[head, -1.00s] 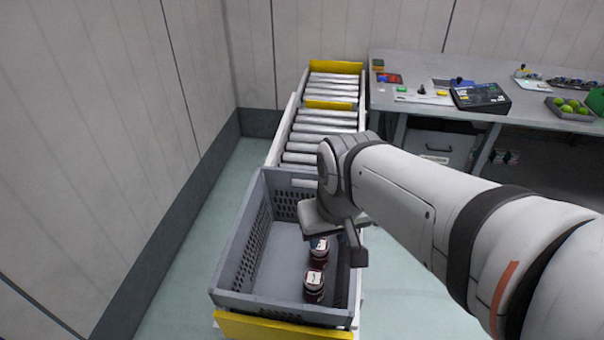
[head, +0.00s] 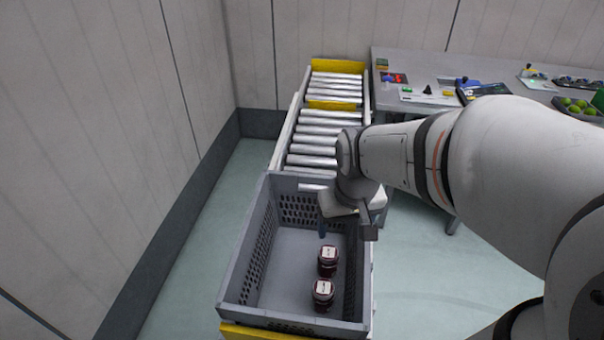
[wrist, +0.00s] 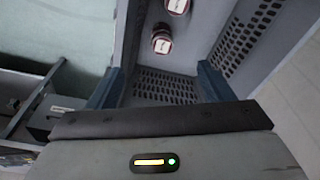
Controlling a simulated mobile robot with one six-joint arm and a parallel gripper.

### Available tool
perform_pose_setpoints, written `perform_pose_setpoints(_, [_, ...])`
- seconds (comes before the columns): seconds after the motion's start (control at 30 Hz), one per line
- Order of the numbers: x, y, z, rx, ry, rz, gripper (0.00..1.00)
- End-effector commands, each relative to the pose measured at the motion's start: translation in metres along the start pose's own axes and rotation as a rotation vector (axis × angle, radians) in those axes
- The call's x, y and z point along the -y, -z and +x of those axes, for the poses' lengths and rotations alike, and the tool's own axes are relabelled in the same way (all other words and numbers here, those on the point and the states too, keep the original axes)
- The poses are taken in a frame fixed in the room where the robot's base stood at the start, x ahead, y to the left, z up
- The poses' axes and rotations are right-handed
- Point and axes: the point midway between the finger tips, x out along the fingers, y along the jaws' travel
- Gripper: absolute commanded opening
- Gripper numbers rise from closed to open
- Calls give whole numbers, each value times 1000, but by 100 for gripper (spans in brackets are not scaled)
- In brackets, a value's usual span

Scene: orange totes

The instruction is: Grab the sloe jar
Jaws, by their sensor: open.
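Two dark red jars with pale lids stand in a grey tote (head: 236,262); their labels are too small to read, so I cannot tell which is sloe. The nearer jar (head: 322,294) and the farther jar (head: 328,260) stand close together near the tote's right side. They also show at the top of the wrist view, one jar (wrist: 161,42) nearer my gripper and the other jar (wrist: 178,6) at the top edge. My gripper (head: 346,230) is above the tote's back right part, beyond the jars. In the wrist view its blue fingers (wrist: 158,86) are spread and empty.
The tote has perforated walls and stands at the near end of a roller conveyor (head: 318,130). A grey worktable (head: 425,65) with devices and a tray of green fruit (head: 580,106) is at the back right. A wall runs along the left. The tote's left floor is clear.

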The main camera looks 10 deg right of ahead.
Motion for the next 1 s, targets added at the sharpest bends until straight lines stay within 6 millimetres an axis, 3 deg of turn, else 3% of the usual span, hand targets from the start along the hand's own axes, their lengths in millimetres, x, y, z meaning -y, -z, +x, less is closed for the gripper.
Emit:
perform_pose_setpoints(0.03, [1, 8, 18, 23, 1, -11, 78])
perform_pose_setpoints(0.23, [2, 37, 80, 85, 1, -53, 79])
perform_pose_setpoints(0.5, [5, 58, 153, 146, 4, -100, 79])
perform_pose_setpoints(1.0, [5, 54, 207, 167, 6, -114, 79])
